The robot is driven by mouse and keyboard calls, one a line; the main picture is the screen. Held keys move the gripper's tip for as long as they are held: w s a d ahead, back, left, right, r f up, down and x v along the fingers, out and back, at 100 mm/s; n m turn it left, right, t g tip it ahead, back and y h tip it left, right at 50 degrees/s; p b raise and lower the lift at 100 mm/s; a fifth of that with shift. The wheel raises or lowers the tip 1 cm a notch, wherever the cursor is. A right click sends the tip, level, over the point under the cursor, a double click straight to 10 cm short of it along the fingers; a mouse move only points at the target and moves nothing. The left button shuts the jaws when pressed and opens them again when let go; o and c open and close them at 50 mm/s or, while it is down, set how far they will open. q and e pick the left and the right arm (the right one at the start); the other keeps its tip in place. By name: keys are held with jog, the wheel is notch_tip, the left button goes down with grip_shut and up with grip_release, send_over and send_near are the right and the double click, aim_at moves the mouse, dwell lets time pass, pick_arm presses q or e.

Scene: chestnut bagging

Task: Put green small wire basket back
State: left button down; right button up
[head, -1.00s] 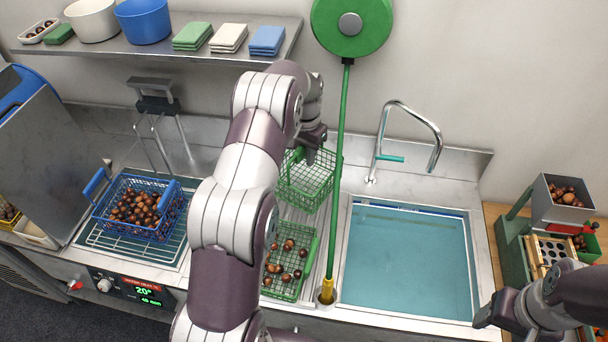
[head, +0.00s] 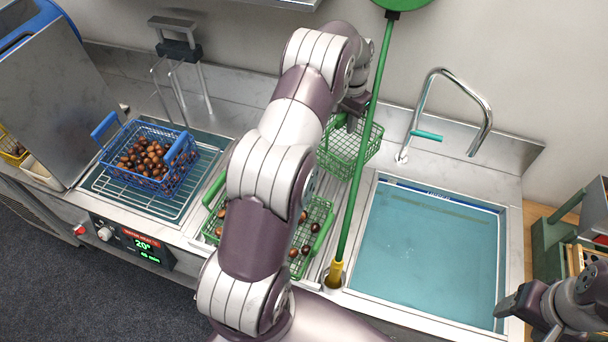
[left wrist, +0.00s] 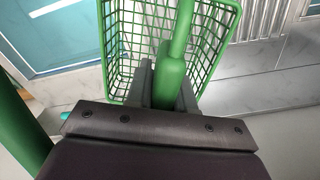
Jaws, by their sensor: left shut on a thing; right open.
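The small green wire basket (head: 345,153) hangs behind a green pole at the back of the counter, left of the sink. It looks empty. My left gripper (head: 352,112) is shut on its green handle; in the left wrist view the handle (left wrist: 172,75) runs between the fingers, with the basket mesh (left wrist: 150,30) beyond. Whether the basket's bottom touches the counter, I cannot tell. A second green wire basket (head: 318,215) with chestnuts stands nearer, partly hidden by my left arm. My right gripper (head: 520,318) is open and empty at the lower right, near the sink's front corner.
The green pole (head: 368,130) stands upright in a yellow-collared socket, close in front of the held basket. The water-filled sink (head: 425,250) and tap (head: 480,125) are to the right. A blue basket of chestnuts (head: 150,165) sits on a rack at left.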

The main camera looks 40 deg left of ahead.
pick_arm(q)
jog(key=f, duration=0.1)
jog(key=a+f+b, duration=0.1)
jog(key=a+f, duration=0.1)
jog(key=shift+w+a+f+b, duration=0.1)
jog(key=shift+w+f+b, duration=0.15)
jog(key=shift+f+b, duration=0.1)
jog(key=a+p, duration=0.1)
jog(key=s+a+p, duration=0.1)
jog(key=p, duration=0.1)
jog(key=shift+s+a, duration=0.1)
jog(key=shift+a, duration=0.15)
jog(key=s+a+f+p, duration=0.2)
jog(key=a+f+p, duration=0.2)
jog(key=a+f, duration=0.2)
notch_tip(320, 180, down, 2)
jog(key=shift+s+f, duration=0.2)
jog(key=shift+s, duration=0.2)
jog(key=c, duration=1)
grip_release()
jog(key=shift+a, duration=0.1)
pick_arm(e)
jog(key=r, duration=0.4)
jog(key=shift+w+r, duration=0.3)
jog(key=shift+w, duration=0.1)
pick_arm(q)
jog(key=shift+w, duration=0.1)
